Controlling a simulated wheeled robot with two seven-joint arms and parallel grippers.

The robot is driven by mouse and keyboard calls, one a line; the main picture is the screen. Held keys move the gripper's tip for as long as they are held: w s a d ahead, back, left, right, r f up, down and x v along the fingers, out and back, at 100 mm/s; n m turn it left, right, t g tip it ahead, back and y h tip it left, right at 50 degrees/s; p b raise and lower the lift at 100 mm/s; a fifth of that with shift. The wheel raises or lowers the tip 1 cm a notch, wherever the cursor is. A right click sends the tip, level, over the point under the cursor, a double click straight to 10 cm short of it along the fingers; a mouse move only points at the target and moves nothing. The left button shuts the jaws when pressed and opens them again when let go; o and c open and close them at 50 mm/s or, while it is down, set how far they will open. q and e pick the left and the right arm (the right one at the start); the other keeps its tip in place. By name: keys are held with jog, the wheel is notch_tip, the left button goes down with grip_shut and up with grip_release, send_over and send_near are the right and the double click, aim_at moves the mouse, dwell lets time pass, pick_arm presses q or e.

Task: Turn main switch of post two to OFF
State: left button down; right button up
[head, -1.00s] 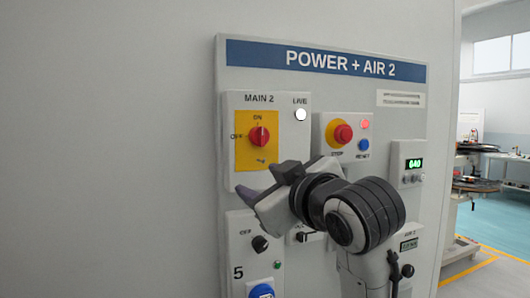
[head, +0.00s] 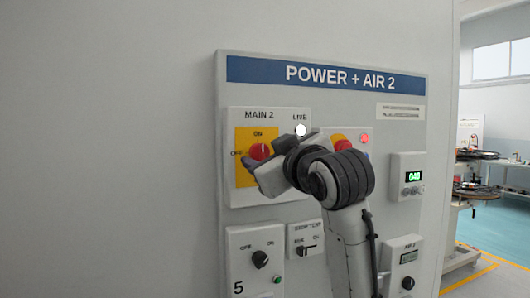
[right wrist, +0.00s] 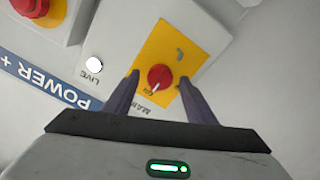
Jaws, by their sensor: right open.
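The main switch is a red rotary knob (head: 259,150) on a yellow plate (head: 242,172) under the label MAIN 2, on the panel headed POWER + AIR 2. Its pointer is toward ON; OFF is marked at its left. The white LIVE lamp (head: 300,130) is lit. My right gripper (head: 263,160) is at the switch, partly covering its lower right side. In the right wrist view its open fingers (right wrist: 159,80) show on either side of the red knob (right wrist: 160,74). I cannot tell whether they touch it. My left gripper is not in view.
A red stop button (head: 342,145) on yellow is partly hidden behind my right wrist. A smaller rotary switch (head: 260,259) and a STOP TEST selector (head: 307,250) sit below. A green display (head: 414,175) is at the right. The wall left of the panel is bare.

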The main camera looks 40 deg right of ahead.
jog(key=shift+w, duration=0.15)
jog(key=c, duration=1)
jog(key=shift+c, duration=0.2)
